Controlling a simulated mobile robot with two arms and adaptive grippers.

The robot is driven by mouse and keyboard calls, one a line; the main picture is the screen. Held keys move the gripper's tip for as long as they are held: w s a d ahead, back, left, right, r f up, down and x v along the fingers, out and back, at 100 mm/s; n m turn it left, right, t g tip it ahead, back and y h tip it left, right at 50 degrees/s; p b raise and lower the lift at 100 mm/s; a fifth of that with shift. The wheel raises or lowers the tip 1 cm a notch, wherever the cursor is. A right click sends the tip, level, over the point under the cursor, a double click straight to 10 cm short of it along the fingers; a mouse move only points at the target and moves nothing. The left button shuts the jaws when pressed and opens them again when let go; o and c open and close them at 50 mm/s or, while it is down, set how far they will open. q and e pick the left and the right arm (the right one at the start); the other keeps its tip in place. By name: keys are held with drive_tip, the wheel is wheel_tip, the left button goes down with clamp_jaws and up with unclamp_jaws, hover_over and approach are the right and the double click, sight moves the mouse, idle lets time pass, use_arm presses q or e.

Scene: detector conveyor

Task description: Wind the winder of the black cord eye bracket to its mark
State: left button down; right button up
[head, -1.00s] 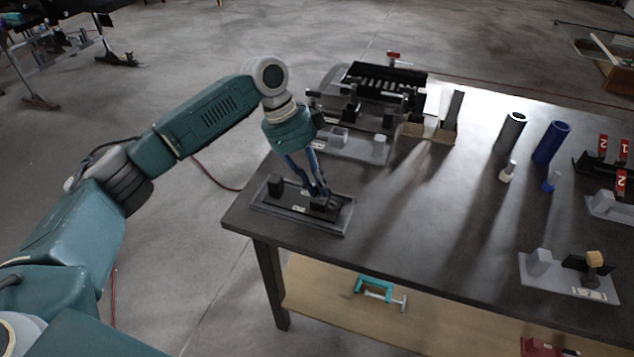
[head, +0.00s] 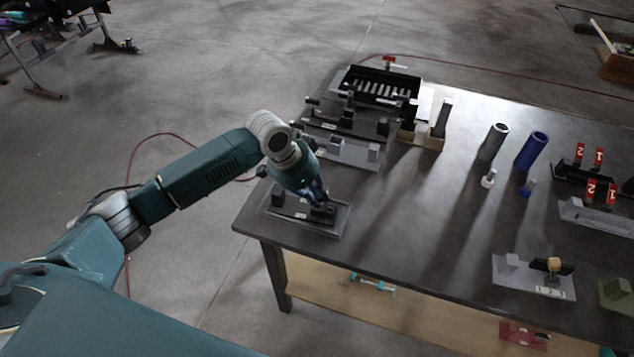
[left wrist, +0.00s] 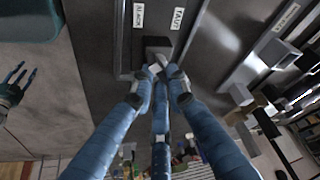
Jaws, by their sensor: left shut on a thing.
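The black cord eye bracket (head: 291,214) sits on a grey base plate (head: 335,232) at the near left corner of the table. A black block stands at its left end and the winder (head: 330,212) is at its right end. My left gripper (head: 321,203) is on the winder from above. My right gripper (left wrist: 14,88) shows small in the left wrist view, fingers apart.
Grey and black fixtures (head: 345,150) stand close behind on the table (head: 440,220). Grey (head: 493,142) and blue (head: 531,150) tubes stand further right, with numbered red-tag fixtures beyond. The middle of the tabletop is clear. A lower shelf (head: 400,305) holds a teal clamp (head: 372,284).

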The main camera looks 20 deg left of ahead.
use_arm(q)
drive_tip(key=n+p, duration=0.3)
drive_tip(key=shift+d+r+t+y, duration=0.2)
drive_tip(key=shift+t+y, duration=0.1)
drive_tip(key=shift+t, duration=0.1)
drive_tip(key=shift+f+n+p, duration=0.1)
drive_tip(key=shift+n+p, duration=0.2)
drive_tip(key=shift+p, duration=0.25)
drive_tip(key=shift+n+y+p, duration=0.3)
drive_tip(key=shift+n+p, duration=0.3)
drive_tip(key=shift+p, duration=0.05)
idle(0.7)
drive_tip(key=shift+p, duration=0.3)
idle(2.7)
drive_tip(key=c, duration=1.7)
unclamp_jaws()
